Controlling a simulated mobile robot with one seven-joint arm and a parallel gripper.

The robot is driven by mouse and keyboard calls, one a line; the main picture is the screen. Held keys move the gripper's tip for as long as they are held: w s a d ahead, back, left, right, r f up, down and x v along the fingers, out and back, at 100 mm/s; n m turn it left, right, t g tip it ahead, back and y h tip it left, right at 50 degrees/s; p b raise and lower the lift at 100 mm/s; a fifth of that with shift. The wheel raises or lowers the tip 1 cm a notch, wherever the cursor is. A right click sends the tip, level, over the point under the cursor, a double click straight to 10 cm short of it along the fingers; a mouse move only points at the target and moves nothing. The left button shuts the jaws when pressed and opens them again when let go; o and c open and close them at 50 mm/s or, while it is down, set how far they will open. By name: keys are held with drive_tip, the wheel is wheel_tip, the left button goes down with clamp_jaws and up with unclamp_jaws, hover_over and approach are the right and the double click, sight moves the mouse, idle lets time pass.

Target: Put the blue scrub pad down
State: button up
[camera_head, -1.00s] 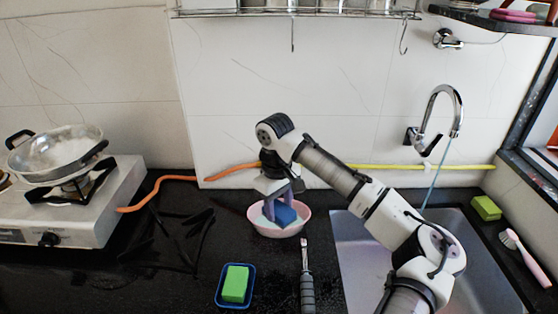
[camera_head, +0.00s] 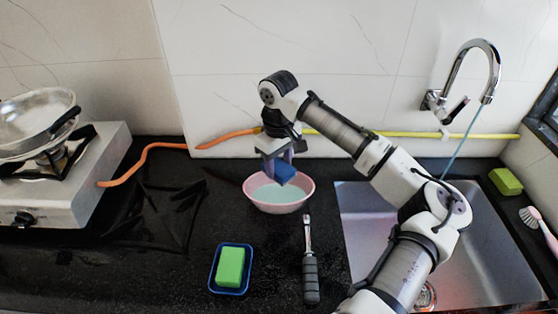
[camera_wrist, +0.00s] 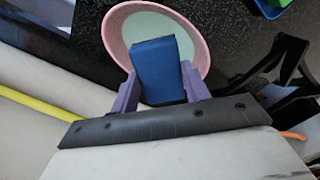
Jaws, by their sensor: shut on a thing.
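The blue scrub pad (camera_head: 285,171) is between the fingers of my gripper (camera_head: 278,168), which is shut on it. In the head view it shows above the far part of a pink bowl (camera_head: 250,185) with pale liquid inside. In the wrist view the pad (camera_wrist: 157,68) sits between the two purple fingers of my gripper (camera_wrist: 160,92) and overlaps the bowl (camera_wrist: 117,25). The pad appears raised clear of the liquid.
A blue tray (camera_head: 213,279) with a green sponge (camera_head: 231,267) sits at front left. A black-handled tool (camera_head: 310,272) lies right of it. The sink (camera_head: 470,250) is at right and the stove (camera_head: 85,185) at left.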

drive_tip(key=b, duration=0.5)
hover_over(279, 197)
drive_tip(key=shift+f, duration=3.3)
drive_tip(key=o, duration=1.1)
drive_tip(key=shift+r, duration=0.1)
wheel_tip(279, 197, up, 7)
drive_tip(key=p, duration=0.6)
drive_tip(key=shift+p, duration=0.4)
drive_tip(key=shift+s, duration=0.1)
